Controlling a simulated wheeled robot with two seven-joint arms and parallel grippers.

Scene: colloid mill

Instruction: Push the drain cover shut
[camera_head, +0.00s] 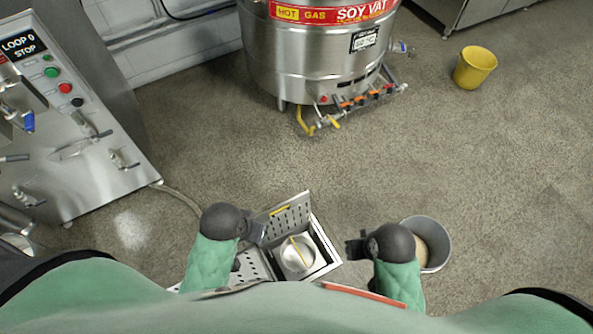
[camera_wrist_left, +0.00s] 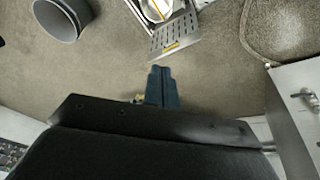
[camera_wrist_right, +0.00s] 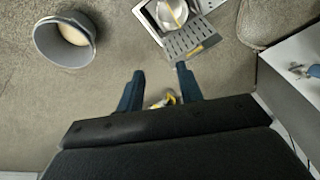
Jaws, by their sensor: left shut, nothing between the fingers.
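The drain cover (camera_head: 291,219) is a perforated metal plate with a yellow handle. It stands open at the far side of the square drain (camera_head: 328,262), whose round metal inside with a yellow bar is exposed. The cover also shows in the left wrist view (camera_wrist_left: 175,37) and the right wrist view (camera_wrist_right: 190,40). My left gripper (camera_head: 260,234) is shut and empty, close to the cover's left end in the head view; I cannot tell whether it touches. My right gripper (camera_head: 350,248) is open and empty, to the right of the drain, apart from the cover.
A grey bucket (camera_head: 436,234) with tan contents stands right of my right gripper. A perforated floor grate (camera_head: 254,266) lies left of the drain. The soy vat (camera_head: 312,60) stands beyond, a control cabinet (camera_head: 95,150) at left, a yellow bucket (camera_head: 474,68) far right. Floor between is clear.

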